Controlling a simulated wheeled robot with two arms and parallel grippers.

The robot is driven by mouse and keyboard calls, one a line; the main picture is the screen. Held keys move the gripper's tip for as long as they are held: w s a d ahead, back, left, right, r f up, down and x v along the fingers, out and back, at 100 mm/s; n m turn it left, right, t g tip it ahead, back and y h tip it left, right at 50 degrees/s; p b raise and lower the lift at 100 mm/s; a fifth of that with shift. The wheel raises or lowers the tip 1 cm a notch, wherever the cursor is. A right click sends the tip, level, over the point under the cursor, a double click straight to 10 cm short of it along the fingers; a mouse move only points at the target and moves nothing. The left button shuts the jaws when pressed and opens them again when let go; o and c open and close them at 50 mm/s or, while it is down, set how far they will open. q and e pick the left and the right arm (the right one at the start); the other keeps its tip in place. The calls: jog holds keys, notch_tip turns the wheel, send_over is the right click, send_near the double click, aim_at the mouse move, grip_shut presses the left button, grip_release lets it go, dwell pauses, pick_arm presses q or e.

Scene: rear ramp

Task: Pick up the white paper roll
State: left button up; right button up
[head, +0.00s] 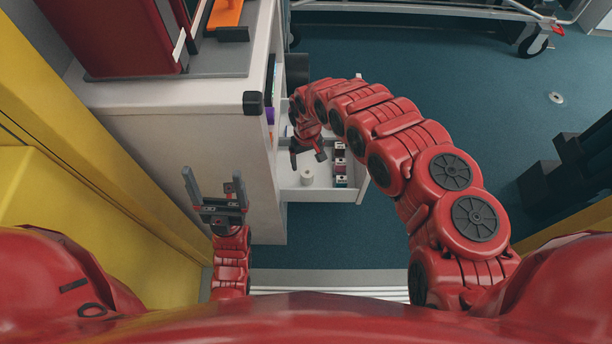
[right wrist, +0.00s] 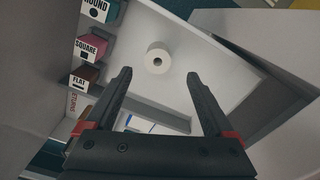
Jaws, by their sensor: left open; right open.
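The white paper roll (head: 307,178) stands upright in an open white drawer (head: 322,195), close to the drawer's left side in the head view. In the right wrist view the roll (right wrist: 158,62) shows its round end with a dark centre hole. My right gripper (head: 307,158) is open and empty above the drawer, reaching in from the right. In the right wrist view the roll lies beyond the right gripper's (right wrist: 158,78) fingertips, roughly centred between them and apart from them. My left gripper (head: 214,187) is open and empty, beside the cabinet's side panel.
Several small labelled boxes (head: 340,165) stand along the drawer's right side; labels in the right wrist view include "SQUARE" (right wrist: 90,48) and "FLAT" (right wrist: 83,78). The white cabinet (head: 220,150) rises at left, near a yellow wall (head: 90,120). Blue floor (head: 450,90) is open at right.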

aim_at(306, 168)
notch_tip(306, 168, down, 5)
jog(key=shift+a+r+b, duration=0.1)
jog(key=shift+r+b, duration=0.05)
jog(key=shift+b, duration=0.25)
jog(key=shift+d+f+b, duration=0.2)
jog(key=shift+f+b, duration=0.4)
jog(key=shift+f, duration=0.7)
jog(key=shift+d+f+b, duration=0.15)
jog(key=shift+f+b, duration=0.45)
jog(key=shift+f, duration=0.7)
jog(key=shift+r, duration=0.1)
grip_shut()
